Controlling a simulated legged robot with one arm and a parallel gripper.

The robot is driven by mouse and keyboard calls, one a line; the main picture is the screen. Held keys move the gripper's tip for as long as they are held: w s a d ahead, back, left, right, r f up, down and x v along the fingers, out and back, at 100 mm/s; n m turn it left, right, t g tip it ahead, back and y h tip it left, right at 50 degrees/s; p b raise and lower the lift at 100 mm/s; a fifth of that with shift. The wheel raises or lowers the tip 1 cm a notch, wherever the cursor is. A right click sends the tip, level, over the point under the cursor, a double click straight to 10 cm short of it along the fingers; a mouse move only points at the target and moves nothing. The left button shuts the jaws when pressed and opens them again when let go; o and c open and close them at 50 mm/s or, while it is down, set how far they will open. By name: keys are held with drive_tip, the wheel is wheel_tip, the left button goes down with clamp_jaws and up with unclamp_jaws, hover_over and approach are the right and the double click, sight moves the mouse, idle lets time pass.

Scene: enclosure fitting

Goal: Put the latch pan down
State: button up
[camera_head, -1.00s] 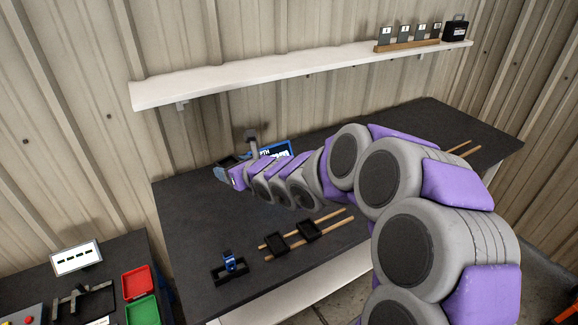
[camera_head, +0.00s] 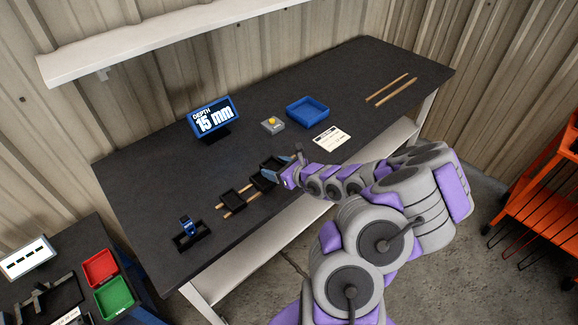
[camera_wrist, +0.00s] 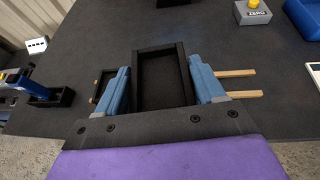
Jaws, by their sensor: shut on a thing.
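The latch pan (camera_wrist: 162,78) is a black, open, rectangular pan. My gripper (camera_wrist: 163,82) is shut on it, with one blue finger on each of its left and right sides in the wrist view. In the head view my gripper (camera_head: 283,172) is over the far right part of two wooden rails (camera_head: 250,196). The pan looks level and empty. I cannot tell whether its underside touches the rails. Another black pan (camera_head: 234,199) sits across the rails to the left, and part of a pan also shows beside the left finger in the wrist view (camera_wrist: 100,86).
A zero button box (camera_head: 272,125), blue tray (camera_head: 307,111) and white card (camera_head: 330,139) lie to the right. A black holder with a blue piece (camera_head: 190,236) is at the left. The bench's middle left is clear.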

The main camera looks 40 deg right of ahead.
drive_tip(key=s+d+f+m+h, duration=0.1)
drive_tip(key=s+d+f, duration=0.5)
drive_tip(key=s, duration=0.1)
drive_tip(key=shift+s+f, duration=0.35)
drive_tip(key=shift+w+d, duration=0.1)
drive_tip(key=shift+w, duration=0.05)
drive_tip(key=w+d, duration=0.1)
drive_tip(key=w, duration=0.3)
drive_tip(key=w+d+f+b, duration=0.1)
drive_tip(key=w+d, duration=0.1)
drive_tip(key=w, duration=0.3)
drive_tip(key=w+d+b, duration=0.1)
drive_tip(key=w+d, duration=0.1)
drive_tip(key=w, duration=0.2)
drive_tip(key=shift+w+f, duration=0.2)
drive_tip(key=shift+w+d+f+b, duration=0.2)
drive_tip(key=shift+w+f+b, duration=0.2)
drive_tip(key=shift+w, duration=0.4)
drive_tip(key=shift+s+f, duration=0.1)
drive_tip(key=shift+f, duration=1.1)
drive_tip(key=shift+f+b, duration=0.1)
drive_tip(key=shift+b, duration=0.2)
drive_tip(key=o, duration=1.2)
